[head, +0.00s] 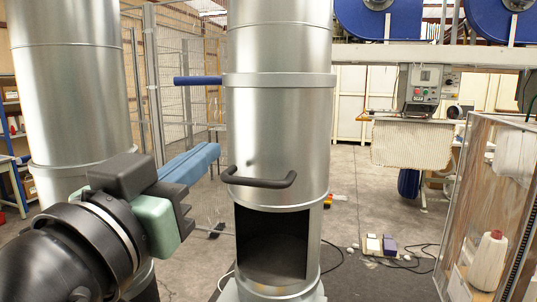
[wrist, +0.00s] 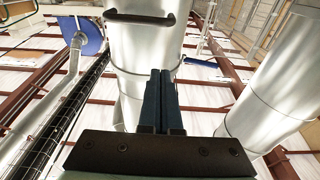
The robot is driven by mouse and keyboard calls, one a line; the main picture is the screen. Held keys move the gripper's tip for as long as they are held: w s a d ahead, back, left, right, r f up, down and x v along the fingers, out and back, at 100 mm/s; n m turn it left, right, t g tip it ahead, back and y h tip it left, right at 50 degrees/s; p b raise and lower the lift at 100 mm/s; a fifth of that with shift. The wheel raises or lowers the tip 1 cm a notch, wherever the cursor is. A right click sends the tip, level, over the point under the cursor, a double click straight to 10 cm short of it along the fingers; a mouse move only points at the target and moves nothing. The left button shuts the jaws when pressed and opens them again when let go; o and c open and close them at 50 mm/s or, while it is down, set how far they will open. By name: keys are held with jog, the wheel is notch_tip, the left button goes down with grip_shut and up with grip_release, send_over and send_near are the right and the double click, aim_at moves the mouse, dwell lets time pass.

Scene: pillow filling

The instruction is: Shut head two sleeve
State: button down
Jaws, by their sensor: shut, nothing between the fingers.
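A shiny metal duct stands in the middle of the head view. Its sleeve (head: 275,125) has a dark handle (head: 258,181) at its lower edge and sits above a dark opening (head: 275,245) in the duct. The handle also shows at the top of the wrist view (wrist: 140,18). My gripper (head: 214,152) is just left of the sleeve in the head view, its blue fingers together and empty. In the wrist view the shut fingers (wrist: 160,74) point up toward the duct, below the handle. I cannot tell whether they touch the duct.
A second metal duct (head: 72,90) stands at the left, behind my arm. A blue lever (head: 197,81) sticks out left from the sleeve's upper band. A clear-walled cabinet (head: 490,210) with a thread cone stands at the right. Small boxes (head: 381,244) and cables lie on the floor.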

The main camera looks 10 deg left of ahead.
aim_at(239, 126)
jog(key=w, duration=0.2)
jog(key=w+p, duration=0.1)
jog(key=w, duration=0.1)
jog(key=w+p, duration=0.1)
jog(key=w, duration=0.1)
jog(key=shift+r, duration=0.4)
jog(key=shift+s+f+p, duration=0.15)
jog(key=shift+s+f, duration=0.05)
jog(key=shift+f, duration=0.45)
jog(key=shift+s+f+p, duration=0.2)
jog(key=shift+f, duration=0.5)
jog(key=shift+s+f+p, duration=0.15)
jog(key=shift+s+f, duration=0.05)
jog(key=shift+f, duration=0.45)
